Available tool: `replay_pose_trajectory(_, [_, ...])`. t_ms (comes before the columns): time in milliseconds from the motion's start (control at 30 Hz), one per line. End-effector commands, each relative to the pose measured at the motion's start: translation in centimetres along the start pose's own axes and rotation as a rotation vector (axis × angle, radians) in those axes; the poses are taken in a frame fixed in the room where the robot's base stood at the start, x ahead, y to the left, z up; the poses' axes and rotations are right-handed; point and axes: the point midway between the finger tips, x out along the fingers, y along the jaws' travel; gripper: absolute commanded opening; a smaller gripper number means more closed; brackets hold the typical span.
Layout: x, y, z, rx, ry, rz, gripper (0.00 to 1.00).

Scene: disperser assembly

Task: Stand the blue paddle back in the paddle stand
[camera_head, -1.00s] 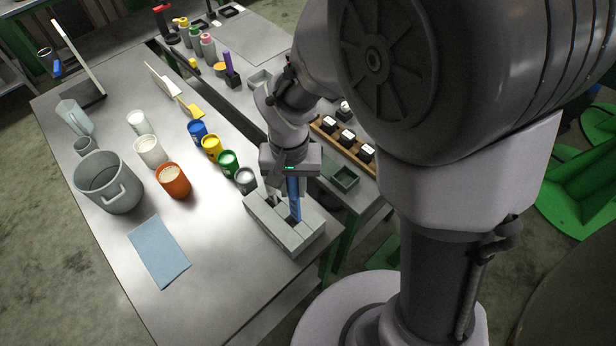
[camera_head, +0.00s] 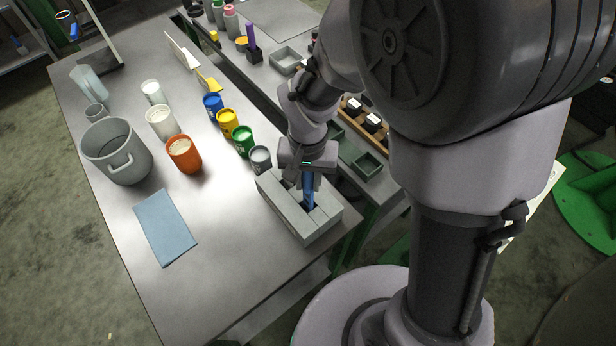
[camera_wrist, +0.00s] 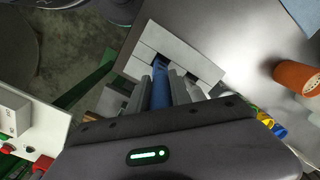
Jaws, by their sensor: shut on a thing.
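The blue paddle (camera_head: 308,188) is upright in my gripper (camera_head: 308,172), which is shut on it. The paddle's lower end is in an opening of the grey paddle stand (camera_head: 288,208), at the near right corner of the table. In the wrist view the blue paddle (camera_wrist: 160,88) runs between the two grey fingers (camera_wrist: 162,90) into the slot of the stand (camera_wrist: 150,48). How deep the paddle sits, and whether it touches the bottom, is hidden.
A grey paint can (camera_head: 260,158) stands just behind the stand, with green, yellow and blue cans in a row beyond. An orange cup (camera_head: 184,155), a grey pot (camera_head: 116,152) and a blue cloth (camera_head: 165,226) lie left. The table between cloth and stand is clear.

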Motion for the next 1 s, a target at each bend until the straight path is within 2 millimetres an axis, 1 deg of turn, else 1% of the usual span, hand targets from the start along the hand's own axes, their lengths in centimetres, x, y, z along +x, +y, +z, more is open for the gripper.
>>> replay_pose_trajectory(33, [1.2, 0.0, 0.0, 0.0, 0.0, 0.0, 0.0])
replay_pose_trajectory(133, [2.2, 0.0, 0.0, 0.0, -0.001, 0.0, 0.0])
replay_pose_trajectory(233, [2.6, 0.0, 0.0, 0.0, -0.001, 0.0, 0.0])
replay_pose_trajectory(467, [2.4, 0.0, 0.0, 0.0, 0.0, 0.0, 0.0])
replay_pose_trajectory(500, [2.4, 0.0, 0.0, 0.0, 0.0, 0.0, 0.33])
replay_pose_trajectory(600, [2.4, 0.0, 0.0, 0.0, 0.0, 0.0, 0.5])
replay_pose_trajectory(867, [2.4, 0.0, 0.0, 0.0, 0.0, 0.0, 0.5])
replay_pose_trajectory(933, [2.0, 0.0, 0.0, 0.0, 0.001, 0.0, 0.5])
replay_pose_trajectory(1000, [0.9, 0.0, 0.0, 0.0, 0.001, 0.0, 0.5])
